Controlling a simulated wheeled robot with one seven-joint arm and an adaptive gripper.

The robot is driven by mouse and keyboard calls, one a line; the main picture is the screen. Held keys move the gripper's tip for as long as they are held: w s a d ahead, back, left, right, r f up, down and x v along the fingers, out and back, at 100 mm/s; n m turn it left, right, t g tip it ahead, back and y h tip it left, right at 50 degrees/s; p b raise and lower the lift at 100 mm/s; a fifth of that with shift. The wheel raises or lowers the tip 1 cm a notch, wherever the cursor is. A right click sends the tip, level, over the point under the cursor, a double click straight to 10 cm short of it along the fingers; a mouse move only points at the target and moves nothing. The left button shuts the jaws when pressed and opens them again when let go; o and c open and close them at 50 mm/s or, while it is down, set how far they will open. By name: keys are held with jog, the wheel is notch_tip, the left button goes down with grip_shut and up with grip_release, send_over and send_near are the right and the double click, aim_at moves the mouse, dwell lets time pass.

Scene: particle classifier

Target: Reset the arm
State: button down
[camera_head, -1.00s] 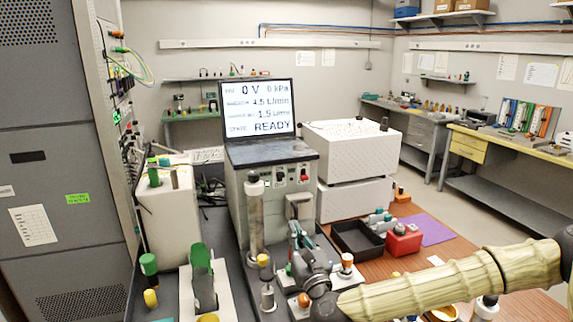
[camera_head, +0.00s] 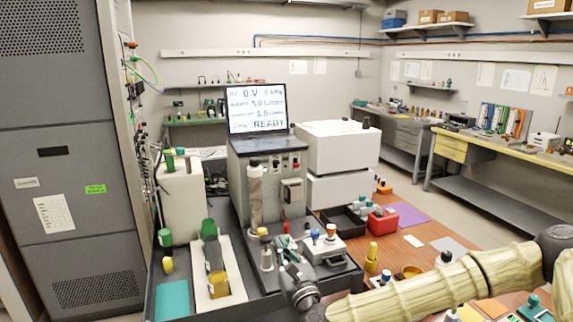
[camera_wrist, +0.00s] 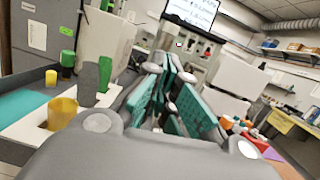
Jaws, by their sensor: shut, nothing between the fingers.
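My gripper (camera_head: 288,255) is low in the middle of the head view, at the end of my arm reaching in from the right. In the wrist view its teal-padded fingers (camera_wrist: 170,82) are shut with nothing held. It points toward the grey bench instrument (camera_head: 268,190), whose top screen (camera_head: 256,108) reads READY. A metal cylinder (camera_head: 255,195) stands at the instrument's front. Left of my gripper is a white stand (camera_head: 228,272) with a green upright piece and a yellow one. I cannot tell the exact gap between my fingers and the nearby fittings.
A small box with blue and orange knobs (camera_head: 322,248) stands just right of my gripper. Beyond are a red box (camera_head: 382,222), a black tray (camera_head: 343,222) and white cases (camera_head: 340,147). A teal mat (camera_head: 172,300) lies at left, partly bare.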

jog(key=s+a+f+n+g+y, duration=0.1)
jog(key=s+a+f+n+g, duration=0.25)
jog(key=f, duration=0.45)
jog(key=s+a+f+n+g+y, duration=0.1)
jog(key=s+a+f+n+g, duration=0.1)
jog(key=s+f+n, duration=0.45)
jog(key=s+d+f+n+g+h, duration=0.1)
jog(key=s+f+n+g, duration=0.2)
jog(key=s+f, duration=0.35)
jog(key=s+d+f+n+g+h, duration=0.1)
jog(key=s+f+n+g, duration=0.2)
jog(key=f, duration=0.7)
jog(key=s+d+f+n+g+h, duration=0.25)
jog(key=s+d+f+n, duration=0.3)
jog(key=s+d, duration=0.4)
jog(key=s+d+f+n+g+h, duration=0.25)
jog(key=s+d+f+n, duration=0.25)
jog(key=s+d+f, duration=0.4)
jog(key=s+d+r+n+g+h, duration=0.2)
jog(key=s+d+n, duration=0.1)
jog(key=s+d, duration=0.3)
jog(key=d, duration=0.2)
jog(key=shift+d+n+h, duration=0.3)
jog(key=shift+d+n, duration=0.05)
jog(key=shift+d, duration=0.05)
